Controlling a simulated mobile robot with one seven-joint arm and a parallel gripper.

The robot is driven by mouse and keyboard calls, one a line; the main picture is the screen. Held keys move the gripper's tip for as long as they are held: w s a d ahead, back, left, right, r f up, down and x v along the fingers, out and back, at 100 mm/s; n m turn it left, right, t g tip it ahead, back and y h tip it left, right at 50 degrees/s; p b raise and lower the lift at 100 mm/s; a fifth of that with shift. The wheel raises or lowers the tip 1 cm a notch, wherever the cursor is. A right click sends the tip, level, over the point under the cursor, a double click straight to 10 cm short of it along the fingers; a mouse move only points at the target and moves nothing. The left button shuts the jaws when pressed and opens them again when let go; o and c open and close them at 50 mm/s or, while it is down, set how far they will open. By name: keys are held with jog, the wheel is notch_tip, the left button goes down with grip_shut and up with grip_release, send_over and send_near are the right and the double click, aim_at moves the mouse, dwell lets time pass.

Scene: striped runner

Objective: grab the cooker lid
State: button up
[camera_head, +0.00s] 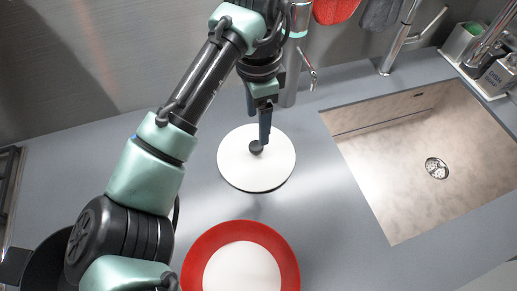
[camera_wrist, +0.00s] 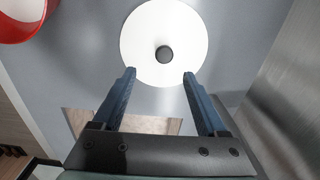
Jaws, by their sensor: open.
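The cooker lid (camera_head: 238,172) is a round white disc with a small dark knob (camera_head: 256,147) at its middle. It lies on the grey counter in the head view. It also shows at the top middle of the wrist view (camera_wrist: 140,45), with its knob (camera_wrist: 163,54) in plain sight. My gripper (camera_head: 265,138) is over the lid near the knob in the head view. In the wrist view my gripper (camera_wrist: 159,74) has its two blue fingers spread wide, with nothing between them. The knob lies a little beyond the fingertips, roughly centred between them.
A red-rimmed round dish (camera_head: 287,262) with a white middle stands in front of the lid. A sink (camera_head: 400,165) is at the right, with a tap (camera_head: 394,48) behind it. A black pan (camera_head: 45,262) is at the lower left. Grey counter around the lid is clear.

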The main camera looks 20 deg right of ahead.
aim_at(256, 145)
jog(key=f, duration=0.8)
jog(key=shift+w+a+f+p, duration=0.1)
jog(key=shift+w+f+p, duration=0.3)
grip_shut()
dwell(1.0)
